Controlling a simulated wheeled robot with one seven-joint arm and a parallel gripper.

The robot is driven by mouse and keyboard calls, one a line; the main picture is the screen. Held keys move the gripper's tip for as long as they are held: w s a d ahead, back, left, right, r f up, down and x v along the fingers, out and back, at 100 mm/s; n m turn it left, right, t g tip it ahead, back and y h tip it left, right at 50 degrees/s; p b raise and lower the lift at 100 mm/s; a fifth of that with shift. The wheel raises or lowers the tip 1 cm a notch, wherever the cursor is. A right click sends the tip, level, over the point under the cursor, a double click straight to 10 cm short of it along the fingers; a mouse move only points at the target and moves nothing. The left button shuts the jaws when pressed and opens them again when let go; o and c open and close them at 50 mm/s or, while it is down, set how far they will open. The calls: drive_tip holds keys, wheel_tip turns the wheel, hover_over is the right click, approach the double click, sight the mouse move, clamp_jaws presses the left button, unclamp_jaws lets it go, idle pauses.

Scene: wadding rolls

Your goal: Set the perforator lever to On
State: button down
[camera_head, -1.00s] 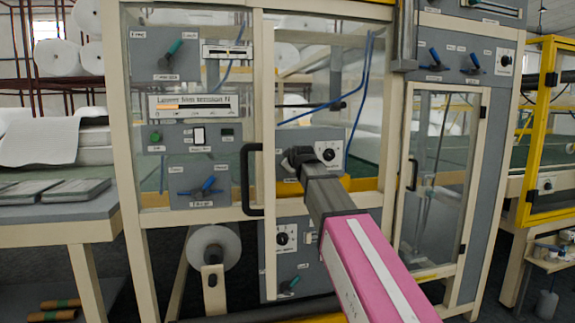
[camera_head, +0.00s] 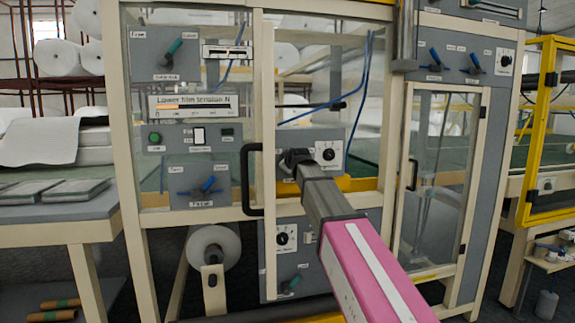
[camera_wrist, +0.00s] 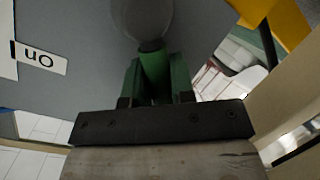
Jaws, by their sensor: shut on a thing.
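In the wrist view a green lever (camera_wrist: 154,66) stands out from a round grey hub (camera_wrist: 146,18) on a grey panel. My gripper (camera_wrist: 155,85) has its green fingers on either side of the lever and is shut on it. An upside-down "On" label (camera_wrist: 40,60) lies to the left of the lever. In the head view my gripper (camera_head: 294,159) is at the left part of a grey panel with a dial (camera_head: 327,155), behind the machine's front frame. My wrist hides the lever there.
A door frame with a black handle (camera_head: 252,180) stands just left of my arm. A lower panel with a dial (camera_head: 283,238) and a small green lever (camera_head: 291,284) is below it. Other panels with levers (camera_head: 208,186) are at left. A glazed door (camera_head: 436,180) is at right.

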drive_tip(key=shift+d+r, duration=0.1)
drive_tip(key=m, duration=0.1)
drive_tip(key=d+m+y, duration=0.1)
drive_tip(key=m, duration=0.1)
drive_tip(key=shift+w+d+r+y, duration=0.25)
drive_tip(key=shift+r+y, duration=0.05)
drive_tip(key=shift+r, duration=0.05)
drive_tip(key=m, duration=0.1)
drive_tip(key=d+m+y, duration=0.1)
drive_tip(key=shift+w+d+r+m, duration=0.15)
drive_tip(key=shift+w+d+m, duration=0.1)
drive_tip(key=shift+m, duration=0.15)
drive_tip(key=shift+w+d+f+m+t+y, duration=0.15)
drive_tip(key=shift+d+m+y, duration=0.35)
drive_tip(key=shift+m, duration=0.6)
drive_tip(key=shift+w+d+f+m+t+y, duration=0.1)
drive_tip(key=shift+d+f+m+y, duration=0.3)
drive_tip(key=shift+m, duration=0.7)
drive_tip(key=shift+w+d+f+m+t+y, duration=0.15)
drive_tip(key=shift+d+m+y, duration=0.45)
drive_tip(key=shift+m, duration=0.5)
drive_tip(key=shift+d, duration=0.15)
drive_tip(key=c, duration=1)
unclamp_jaws()
drive_tip(key=shift+o, duration=0.2)
